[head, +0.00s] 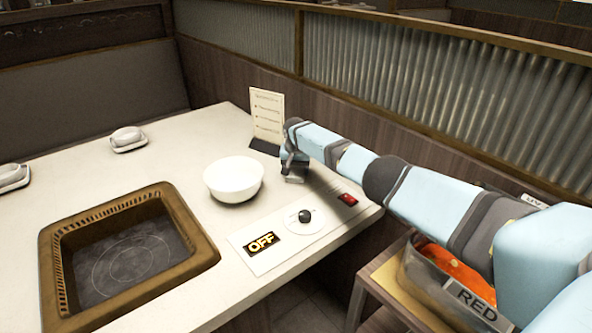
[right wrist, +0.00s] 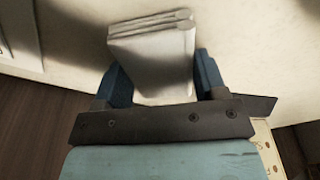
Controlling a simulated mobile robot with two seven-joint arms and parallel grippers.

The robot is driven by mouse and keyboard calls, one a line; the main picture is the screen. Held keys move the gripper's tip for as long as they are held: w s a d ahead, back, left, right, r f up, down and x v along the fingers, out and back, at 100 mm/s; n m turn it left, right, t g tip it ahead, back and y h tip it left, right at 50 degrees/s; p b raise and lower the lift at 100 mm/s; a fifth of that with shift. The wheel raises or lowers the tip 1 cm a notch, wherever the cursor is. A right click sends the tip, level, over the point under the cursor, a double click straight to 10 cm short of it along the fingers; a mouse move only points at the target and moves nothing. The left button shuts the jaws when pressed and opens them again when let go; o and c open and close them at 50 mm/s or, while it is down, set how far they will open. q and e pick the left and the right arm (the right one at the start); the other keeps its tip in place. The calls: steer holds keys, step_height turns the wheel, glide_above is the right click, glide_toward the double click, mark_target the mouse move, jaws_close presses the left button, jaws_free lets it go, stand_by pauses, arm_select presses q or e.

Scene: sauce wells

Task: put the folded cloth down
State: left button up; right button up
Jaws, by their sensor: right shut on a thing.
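The folded cloth (right wrist: 152,48) is a pale, layered bundle between the two blue fingers of my right gripper (right wrist: 162,78) in the right wrist view. The gripper is shut on it. The pale tabletop shows beyond and around the cloth; I cannot tell whether the cloth touches it. In the head view my right gripper (head: 293,176) is low over the table, right of the white bowl (head: 233,180) and in front of the menu card. The cloth cannot be made out there. My left gripper is not in view.
A menu card (head: 267,116) stands behind my gripper. A control panel (head: 283,238) with a black knob and an OFF sign is in front. A framed dark hob (head: 130,258) is at left. Cloth-like bundles on small dishes (head: 129,140) sit farther left. A RED-labelled bin (head: 440,284) stands right.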

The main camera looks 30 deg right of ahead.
mark_target(295, 173)
steer(key=o, duration=0.9)
steer(key=shift+f, duration=0.2)
steer(key=shift+c, duration=0.2)
step_height(295, 173, up, 12)
steer(key=s+a+p, duration=0.1)
steer(key=p, duration=0.2)
steer(key=shift+s+a+r+p, duration=0.15)
steer(key=shift+s+p, duration=0.05)
steer(key=shift+p, duration=0.2)
